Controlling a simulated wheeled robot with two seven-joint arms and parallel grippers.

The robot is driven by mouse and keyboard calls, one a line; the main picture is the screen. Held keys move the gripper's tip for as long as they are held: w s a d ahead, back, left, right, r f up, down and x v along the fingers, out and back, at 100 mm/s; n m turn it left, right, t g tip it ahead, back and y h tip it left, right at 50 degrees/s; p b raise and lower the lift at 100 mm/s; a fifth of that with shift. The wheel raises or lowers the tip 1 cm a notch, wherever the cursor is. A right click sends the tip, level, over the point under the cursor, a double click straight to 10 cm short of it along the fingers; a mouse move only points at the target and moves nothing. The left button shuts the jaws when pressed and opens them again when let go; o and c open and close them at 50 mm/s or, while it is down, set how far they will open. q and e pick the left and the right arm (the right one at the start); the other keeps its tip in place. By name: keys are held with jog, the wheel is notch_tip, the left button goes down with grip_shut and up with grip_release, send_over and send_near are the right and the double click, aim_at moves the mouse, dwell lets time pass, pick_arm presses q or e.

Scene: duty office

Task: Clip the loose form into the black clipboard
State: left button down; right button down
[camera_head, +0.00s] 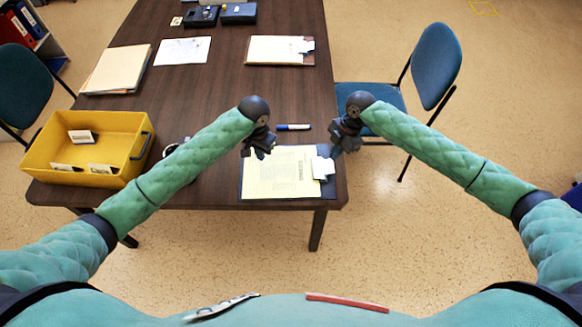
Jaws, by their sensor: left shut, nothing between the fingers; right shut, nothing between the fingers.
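The black clipboard (328,190) lies flat near the table's front right corner, its pale clip (323,166) toward the right. A pale yellow form (275,178) lies on it, its right edge at the clip; I cannot tell whether the clip grips it. My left gripper (260,150) is shut and empty, above the form's far left corner and hiding part of it. My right gripper (338,148) is shut and empty, just right of the clip near the table's right edge. Both seem apart from the form.
A blue marker (292,127) lies just beyond the clipboard. A yellow tray (98,125) and folders (116,70) are left. A blue chair (436,62) stands right.

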jog(key=shift+r, duration=1.05)
